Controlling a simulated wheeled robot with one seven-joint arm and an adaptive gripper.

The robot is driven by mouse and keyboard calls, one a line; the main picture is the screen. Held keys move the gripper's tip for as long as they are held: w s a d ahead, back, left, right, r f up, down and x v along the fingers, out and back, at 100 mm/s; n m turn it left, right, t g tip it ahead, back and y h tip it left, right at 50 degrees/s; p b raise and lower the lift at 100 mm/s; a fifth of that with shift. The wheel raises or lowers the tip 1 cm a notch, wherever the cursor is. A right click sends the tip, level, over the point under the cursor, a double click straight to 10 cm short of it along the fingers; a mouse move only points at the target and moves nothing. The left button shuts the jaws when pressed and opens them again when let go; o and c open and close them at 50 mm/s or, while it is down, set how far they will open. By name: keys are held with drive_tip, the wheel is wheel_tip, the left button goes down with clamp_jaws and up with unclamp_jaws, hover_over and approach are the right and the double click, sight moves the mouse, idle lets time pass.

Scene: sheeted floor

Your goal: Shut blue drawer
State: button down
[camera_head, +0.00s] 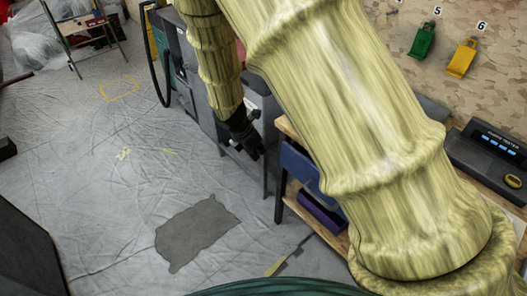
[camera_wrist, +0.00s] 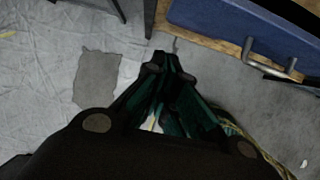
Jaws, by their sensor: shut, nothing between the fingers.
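The blue drawer (camera_head: 298,165) is under the wooden bench, left of my arm in the head view, and my arm hides part of it. In the wrist view the blue drawer (camera_wrist: 225,16) fills the top right, with a metal bar handle (camera_wrist: 268,70) on its front. How far it stands out cannot be told. My gripper (camera_head: 256,152) is dark, shut and empty, left of the blue drawer in the head view. In the wrist view my gripper (camera_wrist: 167,62) is left of the handle and appears apart from it.
A purple bin or drawer (camera_head: 322,212) sits below the blue drawer. Grey cabinets (camera_head: 190,70) stand behind my gripper. A dark grey patch (camera_head: 197,233) lies on the sheeted floor. A tester device (camera_head: 487,158) is on the bench at right. The floor at left is mostly clear.

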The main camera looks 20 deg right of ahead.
drive_tip(key=w+d+f+p, duration=0.1)
drive_tip(key=w+d+f, duration=0.1)
drive_tip(key=d+f, duration=0.5)
drive_tip(key=shift+w+d+f, duration=0.25)
drive_tip(key=shift+w+f, duration=0.1)
drive_tip(key=shift+f, duration=0.4)
drive_tip(key=shift+w, duration=0.15)
